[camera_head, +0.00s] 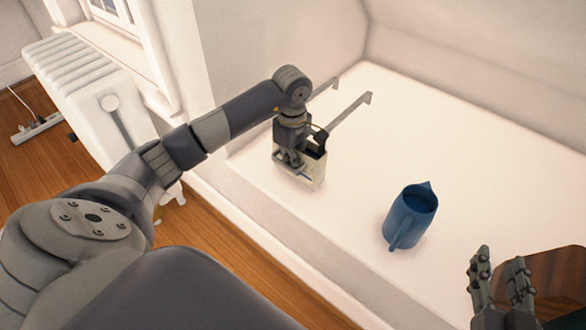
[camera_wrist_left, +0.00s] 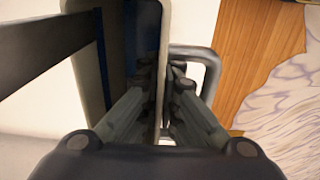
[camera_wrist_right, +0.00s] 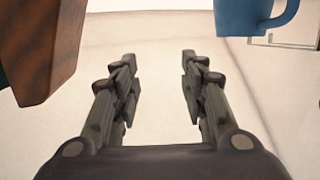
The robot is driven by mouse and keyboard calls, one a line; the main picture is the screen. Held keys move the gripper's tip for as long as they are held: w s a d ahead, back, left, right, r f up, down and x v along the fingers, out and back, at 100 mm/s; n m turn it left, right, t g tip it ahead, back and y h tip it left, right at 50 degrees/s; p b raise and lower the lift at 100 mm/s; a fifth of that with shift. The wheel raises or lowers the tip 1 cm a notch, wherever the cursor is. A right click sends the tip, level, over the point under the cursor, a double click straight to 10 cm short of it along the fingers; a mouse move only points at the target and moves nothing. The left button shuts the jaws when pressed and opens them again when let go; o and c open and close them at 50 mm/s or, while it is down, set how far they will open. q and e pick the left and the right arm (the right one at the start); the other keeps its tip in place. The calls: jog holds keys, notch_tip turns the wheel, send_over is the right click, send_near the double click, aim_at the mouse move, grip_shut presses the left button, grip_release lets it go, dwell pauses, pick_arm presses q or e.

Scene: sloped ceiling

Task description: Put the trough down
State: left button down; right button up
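The trough (camera_head: 316,170) is a pale, box-like container with a dark inside, at the left edge of the white ledge in the head view. My left gripper (camera_head: 290,160) is over its near-left side. In the left wrist view my left gripper (camera_wrist_left: 166,85) has its fingers on both sides of the wall of the trough (camera_wrist_left: 94,75), close together on it. The trough looks upright; I cannot tell whether its bottom touches the ledge. My right gripper (camera_head: 498,285) is at the lower right, and the right wrist view shows its fingers (camera_wrist_right: 160,85) apart and empty.
A blue pitcher (camera_head: 411,215) stands on the white ledge (camera_head: 450,140), right of the trough. A thin metal bracket (camera_head: 347,115) shows behind the trough. A brown wooden object (camera_head: 548,278) is by my right gripper. A radiator (camera_head: 85,90) stands left. The ledge's far right is clear.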

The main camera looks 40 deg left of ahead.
pick_arm(q)
jog(key=shift+f, duration=1.05)
pick_arm(e)
jog(key=shift+w+a+r+t, duration=0.2)
jog(key=shift+r+t, duration=0.3)
jog(key=shift+r, duration=0.35)
jog(key=shift+w+a+r+t, duration=0.15)
jog(key=shift+r+t, duration=0.35)
jog(key=shift+r, duration=0.35)
pick_arm(q)
jog(key=shift+f, duration=0.1)
pick_arm(e)
jog(key=shift+r, duration=0.15)
pick_arm(q)
jog(key=c, duration=1.8)
grip_release()
pick_arm(e)
jog(key=shift+r, duration=0.1)
